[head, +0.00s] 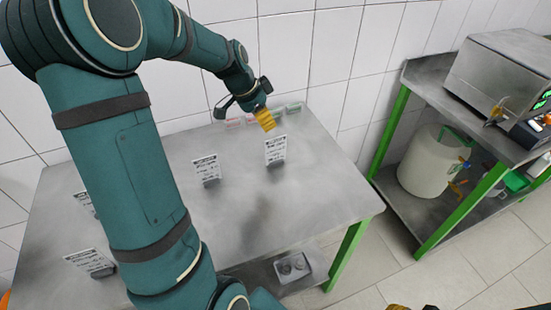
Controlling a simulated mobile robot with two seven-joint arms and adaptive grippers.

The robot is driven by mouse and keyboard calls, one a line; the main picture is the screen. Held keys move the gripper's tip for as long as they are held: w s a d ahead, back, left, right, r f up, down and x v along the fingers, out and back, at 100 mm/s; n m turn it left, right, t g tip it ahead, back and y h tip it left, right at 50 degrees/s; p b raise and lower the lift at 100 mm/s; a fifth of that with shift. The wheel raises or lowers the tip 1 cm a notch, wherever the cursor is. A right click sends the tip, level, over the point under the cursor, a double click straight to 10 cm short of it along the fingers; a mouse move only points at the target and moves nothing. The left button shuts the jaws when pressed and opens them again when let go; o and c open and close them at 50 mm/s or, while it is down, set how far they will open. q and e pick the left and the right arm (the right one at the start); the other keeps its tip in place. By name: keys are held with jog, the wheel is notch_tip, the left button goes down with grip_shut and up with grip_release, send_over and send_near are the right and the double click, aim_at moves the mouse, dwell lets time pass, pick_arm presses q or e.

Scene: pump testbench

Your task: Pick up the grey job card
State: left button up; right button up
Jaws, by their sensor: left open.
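My left gripper (246,103) is open above the back edge of the metal table, its dark fingers spread. A yellow piece (265,119) shows right by its fingers; I cannot tell whether it is part of the gripper or a separate thing. Just below and behind it, a row of small card holders with coloured edges (293,107) stands at the back of the table, partly hidden. No card there is clearly readable as the grey job card. A yellow and black piece (398,306) at the bottom edge may be my right gripper, mostly cut off.
White printed cards stand upright on the table (320,175), one at the middle (207,168), one further right (275,150), others at left, partly behind my left arm. At right is a green-legged bench (425,85) with a machine (505,75) and a white drum (433,160).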

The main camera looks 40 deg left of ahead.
pick_arm(q)
jog(key=x, duration=0.8)
jog(key=b, duration=0.2)
send_over(278, 159)
jog(key=f, duration=0.4)
jog(key=shift+a+f, duration=0.1)
jog(key=shift+a, duration=0.1)
jog(key=shift+d+f, duration=0.1)
jog(key=shift+f, duration=0.1)
jog(key=shift+o, duration=0.3)
grip_shut()
